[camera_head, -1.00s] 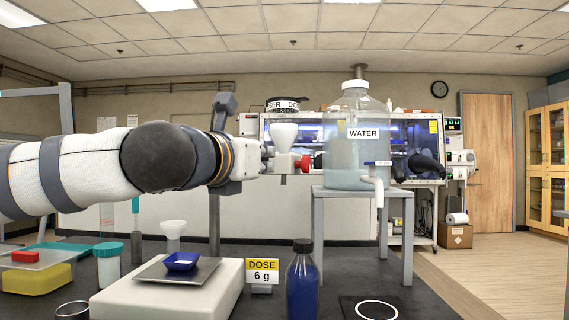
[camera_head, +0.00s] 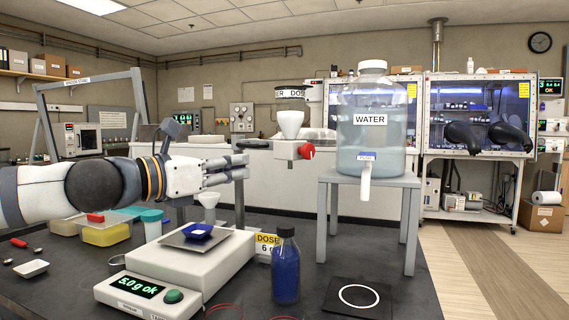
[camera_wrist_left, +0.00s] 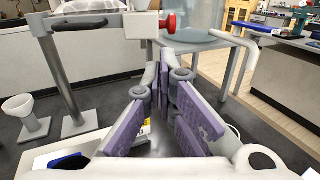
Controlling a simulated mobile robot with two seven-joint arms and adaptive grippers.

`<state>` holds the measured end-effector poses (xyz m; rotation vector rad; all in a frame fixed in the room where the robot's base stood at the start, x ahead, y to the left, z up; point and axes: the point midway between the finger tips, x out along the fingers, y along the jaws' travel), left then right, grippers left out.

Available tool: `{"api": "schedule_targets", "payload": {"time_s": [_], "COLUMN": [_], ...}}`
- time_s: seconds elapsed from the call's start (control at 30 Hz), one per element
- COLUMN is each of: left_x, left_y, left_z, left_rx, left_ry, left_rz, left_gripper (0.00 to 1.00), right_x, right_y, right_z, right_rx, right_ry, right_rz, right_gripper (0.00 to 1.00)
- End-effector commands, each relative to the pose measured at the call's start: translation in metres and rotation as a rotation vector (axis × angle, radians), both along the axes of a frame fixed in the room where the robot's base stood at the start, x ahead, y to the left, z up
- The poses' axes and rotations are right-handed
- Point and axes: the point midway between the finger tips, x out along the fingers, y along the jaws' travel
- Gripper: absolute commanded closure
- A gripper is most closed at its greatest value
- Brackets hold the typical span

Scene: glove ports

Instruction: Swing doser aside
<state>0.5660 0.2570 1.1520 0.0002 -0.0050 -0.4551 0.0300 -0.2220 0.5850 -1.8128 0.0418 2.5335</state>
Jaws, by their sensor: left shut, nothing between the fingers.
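The doser (camera_head: 291,124) is a clear-white hopper on a white block with a red knob (camera_head: 306,152), under a partly readable dark-lettered band. Its block and red knob also show at the top of the left wrist view (camera_wrist_left: 143,24), with a grey post (camera_wrist_left: 62,80) at left. My left gripper (camera_head: 246,166) is left of the doser block, its fingers pointing right towards it with a small gap in the picture. In the wrist view its purple-padded fingers (camera_wrist_left: 164,82) are together with nothing between them. My right gripper is not in view.
A balance (camera_head: 176,270) reading 5.0 g ok carries a blue dish (camera_head: 198,231). Behind it are a white funnel (camera_head: 209,202) and a "DOSE" sign (camera_head: 266,239). A blue bottle (camera_head: 286,268) stands at right. A water jug (camera_head: 371,120) sits on a grey stand (camera_head: 412,182).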

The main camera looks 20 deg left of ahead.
Motion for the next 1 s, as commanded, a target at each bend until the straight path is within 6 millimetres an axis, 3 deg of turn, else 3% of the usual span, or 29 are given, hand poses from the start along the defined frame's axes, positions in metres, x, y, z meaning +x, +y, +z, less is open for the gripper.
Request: {"api": "schedule_targets", "payload": {"time_s": [0.03,0.5,0.7,1.0], "left_x": [0.014,0.097,0.109,0.11], "left_y": [-0.006,-0.047,-0.054,-0.054], "left_z": [-0.015,-0.006,-0.004,-0.003], "left_rx": [0.004,0.001,0.0,0.0], "left_ry": [0.016,0.006,0.004,0.004], "left_rz": [-0.002,0.0,0.0,0.001], "left_gripper": [1.0,1.0,1.0,1.0], "right_x": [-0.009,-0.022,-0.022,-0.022], "right_y": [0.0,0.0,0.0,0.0], "right_z": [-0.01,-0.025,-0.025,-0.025], "right_rx": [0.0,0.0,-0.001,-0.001], "right_ry": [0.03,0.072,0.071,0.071], "right_rz": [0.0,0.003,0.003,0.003], "right_gripper": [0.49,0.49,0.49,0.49]}}
